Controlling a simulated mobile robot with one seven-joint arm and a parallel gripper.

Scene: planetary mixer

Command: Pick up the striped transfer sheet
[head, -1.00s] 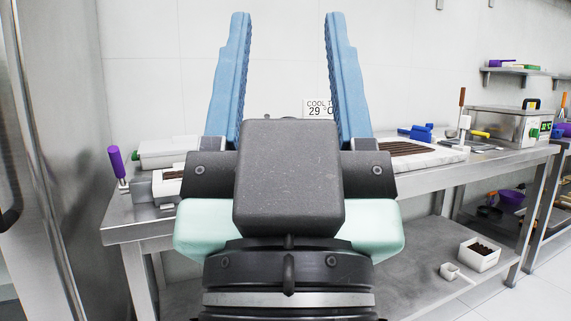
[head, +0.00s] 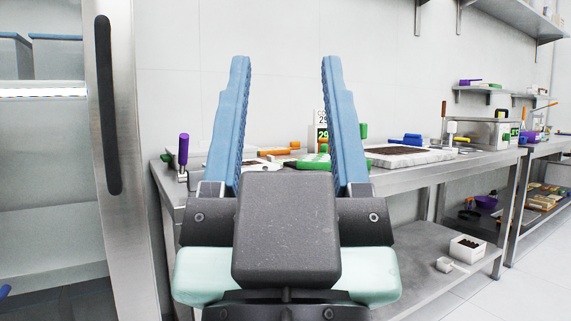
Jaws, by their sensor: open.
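My gripper (head: 286,64) is open and empty, its two blue fingers pointing up and away in the middle of the head view. It stands in front of the steel table, apart from everything on it. I cannot make out the striped transfer sheet for certain. A flat dark brown piece (head: 396,150) lies on a white slab (head: 440,155) on the table, right of my gripper. It is too small to tell whether it is the sheet. My gripper hides part of the table top.
The steel table (head: 400,178) runs along the wall. A purple-handled tool (head: 183,150) stands at its left end. Orange (head: 281,151) and green (head: 312,162) items lie between my fingers. A blue item (head: 406,140) is behind the slab. A tall steel cabinet (head: 122,220) stands at left.

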